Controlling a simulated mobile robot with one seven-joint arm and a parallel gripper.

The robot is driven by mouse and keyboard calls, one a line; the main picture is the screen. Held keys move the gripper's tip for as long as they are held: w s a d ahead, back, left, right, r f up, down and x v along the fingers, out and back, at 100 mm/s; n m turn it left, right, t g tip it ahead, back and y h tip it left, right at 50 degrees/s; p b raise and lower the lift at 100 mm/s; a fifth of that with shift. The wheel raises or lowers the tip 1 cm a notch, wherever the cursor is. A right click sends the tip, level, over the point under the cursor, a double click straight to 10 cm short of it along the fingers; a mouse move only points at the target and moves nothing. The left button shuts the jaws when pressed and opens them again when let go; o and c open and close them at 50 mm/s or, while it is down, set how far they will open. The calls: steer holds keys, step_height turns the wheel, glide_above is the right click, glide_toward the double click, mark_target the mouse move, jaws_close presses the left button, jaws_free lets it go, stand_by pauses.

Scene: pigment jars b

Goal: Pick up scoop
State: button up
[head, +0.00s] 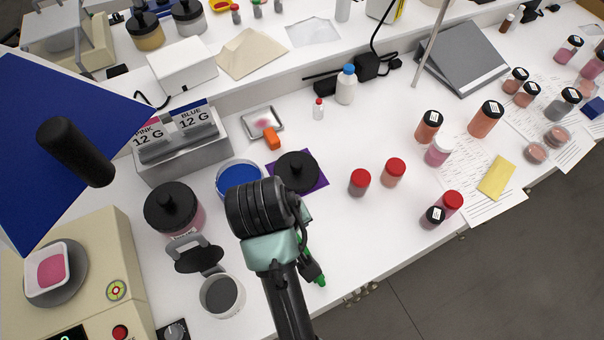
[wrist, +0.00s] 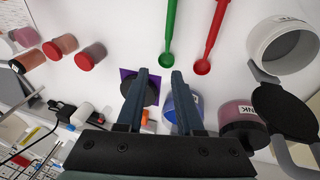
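A green scoop (wrist: 169,35) and a red scoop (wrist: 210,38) lie on the white bench in the wrist view, bowls toward my gripper. The green scoop's bowl is just beyond my right fingertip, and the red scoop is farther right. I cannot see the red scoop there. My gripper (wrist: 160,73) is open, with nothing between its fingers. It is above the bench.
A blue container (head: 240,179), a black lid (head: 297,171) on a purple sheet, and a black-lidded pink jar (head: 173,210) are close to my arm. An open grey jar (head: 222,295) stands left. Red-capped jars (head: 394,171) stand right. The bench's front edge is near.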

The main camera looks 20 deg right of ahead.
steer(key=s+f+g, duration=0.2)
steer(key=s, duration=0.2)
steer(key=b, duration=0.2)
glide_above(305, 251)
steer(key=s+a, duration=0.1)
steer(key=s, duration=0.2)
steer(key=f, duration=0.6)
steer(key=shift+w+a, duration=0.15)
steer(key=shift+w, duration=0.05)
steer(key=shift+p+x, duration=0.6)
steer(key=shift+x, duration=2.55)
steer(key=shift+w+a, duration=0.1)
steer(key=shift+w, duration=0.1)
steer(key=shift+c, duration=0.2)
jaws_close()
